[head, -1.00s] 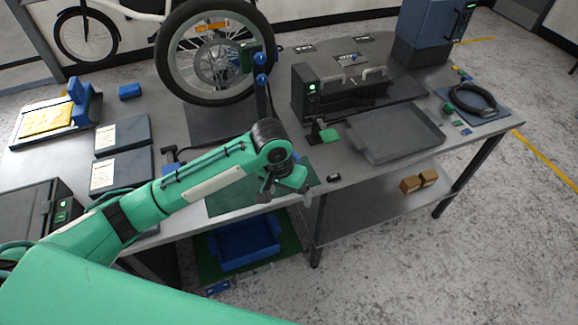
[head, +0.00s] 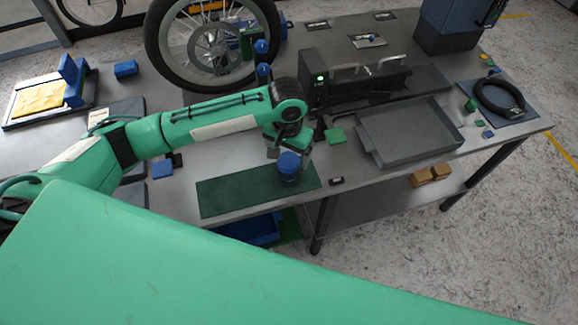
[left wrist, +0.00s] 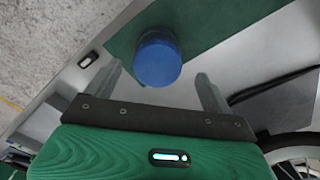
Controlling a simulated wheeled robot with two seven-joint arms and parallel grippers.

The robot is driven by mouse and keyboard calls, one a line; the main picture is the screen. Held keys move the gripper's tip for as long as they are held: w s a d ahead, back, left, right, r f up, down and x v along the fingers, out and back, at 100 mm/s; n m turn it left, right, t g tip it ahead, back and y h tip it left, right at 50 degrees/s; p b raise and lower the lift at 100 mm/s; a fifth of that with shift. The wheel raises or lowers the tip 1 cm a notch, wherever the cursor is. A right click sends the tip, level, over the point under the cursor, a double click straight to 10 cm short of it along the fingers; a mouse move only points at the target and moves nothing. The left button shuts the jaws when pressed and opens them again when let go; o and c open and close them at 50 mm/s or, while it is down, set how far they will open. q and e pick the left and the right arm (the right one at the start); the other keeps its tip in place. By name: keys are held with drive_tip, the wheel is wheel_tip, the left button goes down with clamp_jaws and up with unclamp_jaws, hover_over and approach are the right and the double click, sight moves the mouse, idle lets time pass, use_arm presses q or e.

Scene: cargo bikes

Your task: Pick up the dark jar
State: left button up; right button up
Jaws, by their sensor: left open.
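The dark jar (head: 289,172) with a blue lid stands upright on the green mat (head: 225,192) near the table's front edge. Its lid (left wrist: 158,57) fills the upper middle of the left wrist view, seen from above, and hides most of the body. My left gripper (head: 288,148) is open and empty, just behind and above the jar in the head view. In the left wrist view its two fingers stand apart, one to each side of the lid, with visible gaps. I cannot tell whether the fingers are level with the lid. My right gripper is not in view.
A grey tray (head: 410,135) and a dark machine with a green light (head: 320,78) stand to the right. A bike wheel (head: 212,45) stands behind my arm. A small blue block (head: 162,169) lies left of the mat. The mat's left part is bare.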

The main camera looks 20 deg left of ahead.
sight(288, 160)
use_arm(q)
wheel_tip(288, 160, down, 2)
drive_tip(key=shift+w+f, duration=0.15)
drive_tip(key=shift+f, duration=0.1)
drive_tip(key=shift+s+f+p, duration=0.2)
drive_tip(key=shift+f+p, duration=0.45)
drive_tip(key=shift+f, duration=0.35)
wheel_tip(288, 160, down, 3)
drive_tip(key=shift+s+d+r+p, duration=0.1)
drive_tip(key=shift+d+r+p, duration=0.1)
drive_tip(key=shift+p, duration=0.15)
drive_tip(key=shift+a+f, duration=0.1)
drive_tip(key=shift+f, duration=0.4)
drive_tip(key=c, duration=1)
drive_tip(key=shift+c, duration=0.8)
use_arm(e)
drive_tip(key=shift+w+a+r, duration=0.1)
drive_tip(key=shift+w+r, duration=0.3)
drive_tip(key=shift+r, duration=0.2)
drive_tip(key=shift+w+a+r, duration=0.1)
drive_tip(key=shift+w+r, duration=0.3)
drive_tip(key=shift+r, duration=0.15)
